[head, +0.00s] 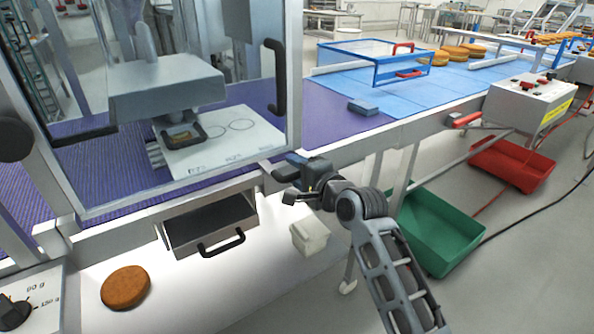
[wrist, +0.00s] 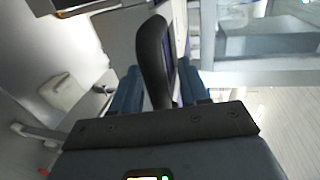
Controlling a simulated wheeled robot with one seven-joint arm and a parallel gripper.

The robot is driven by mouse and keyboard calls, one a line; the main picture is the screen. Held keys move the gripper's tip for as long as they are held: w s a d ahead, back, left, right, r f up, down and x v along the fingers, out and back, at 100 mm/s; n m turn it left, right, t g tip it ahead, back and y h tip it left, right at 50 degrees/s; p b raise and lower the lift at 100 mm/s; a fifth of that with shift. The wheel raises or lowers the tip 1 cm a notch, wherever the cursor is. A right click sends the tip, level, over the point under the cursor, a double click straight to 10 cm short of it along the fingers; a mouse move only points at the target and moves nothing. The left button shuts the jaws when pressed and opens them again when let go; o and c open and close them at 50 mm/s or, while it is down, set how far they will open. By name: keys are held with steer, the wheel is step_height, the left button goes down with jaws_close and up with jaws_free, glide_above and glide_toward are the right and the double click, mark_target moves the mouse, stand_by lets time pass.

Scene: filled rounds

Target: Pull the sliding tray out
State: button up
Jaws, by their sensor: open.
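A grey tray (head: 207,226) with a dark top and a black bar handle (head: 222,243) sits under the front edge of the bench. A white plate (head: 232,135) with printed circles lies behind the clear guard, under a grey machine head (head: 165,85). My gripper (head: 284,168) is open, at the bench edge right of the grey tray and above it. In the wrist view, a black curved handle (wrist: 153,60) appears between my blue fingers (wrist: 160,92).
A brown round (head: 125,288) and a pale block (head: 309,236) are on the white surface below. A dial box (head: 28,300) stands at the lower left. Green (head: 437,232) and red bins (head: 512,165) are on the right. A blue-framed guard (head: 375,65) crosses the belt.

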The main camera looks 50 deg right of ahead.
jaws_close()
stand_by(0.3)
steer(key=s+d+b, duration=0.1)
steer(key=s+d, duration=0.1)
steer(key=d, duration=0.7)
steer(key=s+d+b, duration=0.1)
steer(key=s+d, duration=0.2)
steer(key=d, duration=0.6)
steer(key=s+d+b, duration=0.2)
steer(key=s+d, duration=0.1)
steer(key=d, duration=0.6)
steer(key=shift+d, duration=0.25)
steer(key=shift+c, duration=0.8)
jaws_free()
steer(key=shift+d, duration=0.1)
steer(key=shift+o, duration=0.8)
